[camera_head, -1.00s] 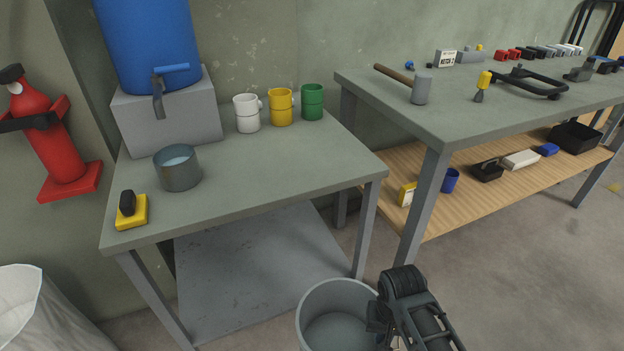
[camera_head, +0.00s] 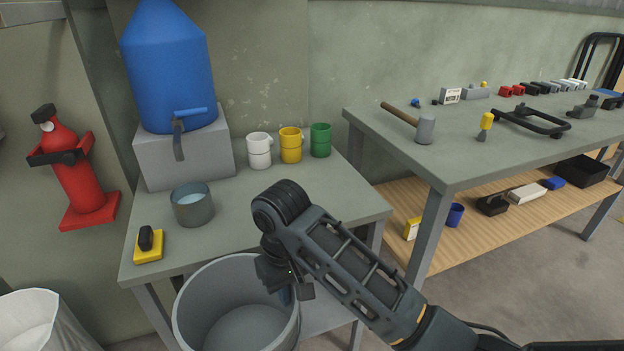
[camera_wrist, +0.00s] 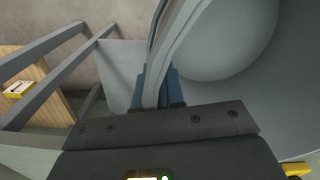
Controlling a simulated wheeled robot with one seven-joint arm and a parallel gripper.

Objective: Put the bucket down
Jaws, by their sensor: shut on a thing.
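The bucket (camera_head: 188,309) is large, grey and open at the top, and it looks empty. It is at the bottom middle-left of the head view, in front of the smaller grey table (camera_head: 300,205), and hides part of that table's front edge. My gripper (camera_head: 284,292) is shut on the bucket's right rim, its fingertips partly hidden by the wall. In the wrist view the bucket (camera_wrist: 235,95) fills the right side, with its rim between the fingers (camera_wrist: 160,88). What is under the bucket is hidden.
A workbench (camera_head: 470,150) with tools stands right. A white bin (camera_head: 40,325) is lower left.

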